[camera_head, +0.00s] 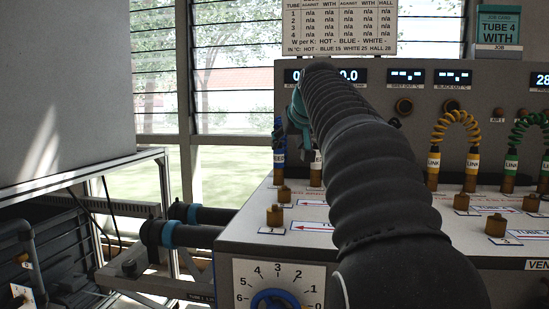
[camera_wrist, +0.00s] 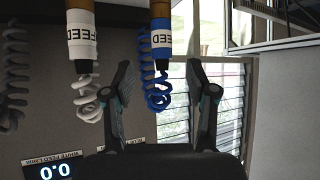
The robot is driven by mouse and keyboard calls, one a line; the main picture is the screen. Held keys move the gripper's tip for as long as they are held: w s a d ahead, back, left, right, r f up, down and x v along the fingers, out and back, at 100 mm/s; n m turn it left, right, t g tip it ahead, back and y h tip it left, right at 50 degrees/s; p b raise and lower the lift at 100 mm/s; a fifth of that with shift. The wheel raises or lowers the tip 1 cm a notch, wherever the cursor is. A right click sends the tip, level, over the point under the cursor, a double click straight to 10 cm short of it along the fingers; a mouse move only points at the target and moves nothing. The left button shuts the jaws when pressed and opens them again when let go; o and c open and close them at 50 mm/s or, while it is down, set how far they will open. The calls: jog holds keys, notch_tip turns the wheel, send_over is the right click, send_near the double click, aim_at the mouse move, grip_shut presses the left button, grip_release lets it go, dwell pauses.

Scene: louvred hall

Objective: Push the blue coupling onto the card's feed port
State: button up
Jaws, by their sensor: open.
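The blue coupling (camera_head: 279,159), with a white FEED band and a blue coiled hose, stands upright on a brass stub at the left of the bench in the head view. In the wrist view the blue coupling (camera_wrist: 162,64) hangs inverted, level with the gap between my fingertips. My gripper (camera_wrist: 159,68) is open, one finger on each side of it with visible gaps. In the head view my arm hides most of the gripper. The job card (camera_head: 498,27) reads TUBE 4 WITH. Brass ports (camera_head: 275,216) stand on the bench top; which belongs to tube 4 I cannot tell.
A white FEED coupling (camera_wrist: 84,45) is close beside the left finger in the wrist view. Yellow (camera_head: 455,128) and green (camera_head: 531,127) LINK hoses stand at the right. A dial (camera_head: 278,300) is on the bench front. My arm hides the bench middle.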

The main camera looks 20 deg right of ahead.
aim_at(280, 155)
jog(key=shift+x, duration=4.7)
jog(key=shift+a, duration=0.2)
grip_shut()
